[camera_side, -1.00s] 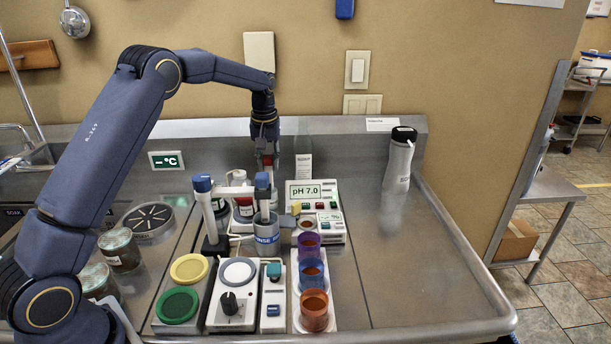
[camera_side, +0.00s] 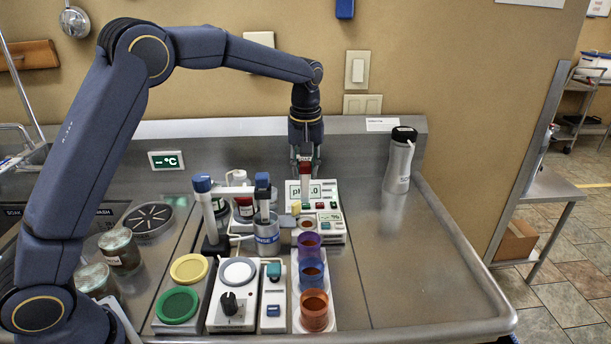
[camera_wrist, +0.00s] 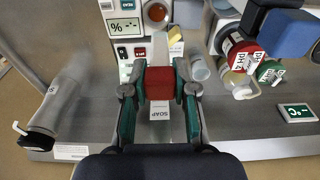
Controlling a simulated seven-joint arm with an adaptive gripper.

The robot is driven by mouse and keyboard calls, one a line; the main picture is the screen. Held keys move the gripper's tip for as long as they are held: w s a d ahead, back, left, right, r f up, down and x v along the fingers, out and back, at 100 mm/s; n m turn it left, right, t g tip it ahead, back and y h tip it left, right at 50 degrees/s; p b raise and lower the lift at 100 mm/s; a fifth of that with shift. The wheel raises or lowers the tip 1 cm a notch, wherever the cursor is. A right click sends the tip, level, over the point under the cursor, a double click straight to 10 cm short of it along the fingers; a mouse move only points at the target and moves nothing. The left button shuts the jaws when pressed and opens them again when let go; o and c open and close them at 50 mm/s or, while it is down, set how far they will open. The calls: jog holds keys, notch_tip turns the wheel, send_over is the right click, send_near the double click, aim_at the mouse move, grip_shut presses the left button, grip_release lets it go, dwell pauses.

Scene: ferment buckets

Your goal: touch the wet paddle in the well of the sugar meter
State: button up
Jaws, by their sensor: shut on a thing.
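My gripper (camera_side: 305,165) is shut on the red handle of the paddle (camera_side: 305,168). The red handle (camera_wrist: 159,82) fills the gap between the fingers in the wrist view. In the side view the paddle hangs roughly upright in front of the pH meter's display; its lower end is hard to make out, and I cannot tell if it is wet. The sugar meter (camera_side: 329,218), a white box with a % display, stands just in front of the pH meter. It also shows at the top of the wrist view (camera_wrist: 126,26).
The pH meter (camera_side: 325,186) is below my gripper. A rinse cup (camera_side: 266,238) stands left of the sugar meter. Purple, blue and orange cups (camera_side: 314,310) stand in a row in front. A grey bottle (camera_side: 398,165) stands at the right; the counter's right side is clear.

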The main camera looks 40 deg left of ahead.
aim_at(307, 189)
jog(key=shift+d, duration=0.3)
jog(key=shift+f, duration=2.85)
jog(key=shift+f, duration=0.55)
jog(key=shift+r, duration=3.05)
jog(key=shift+m, duration=0.3)
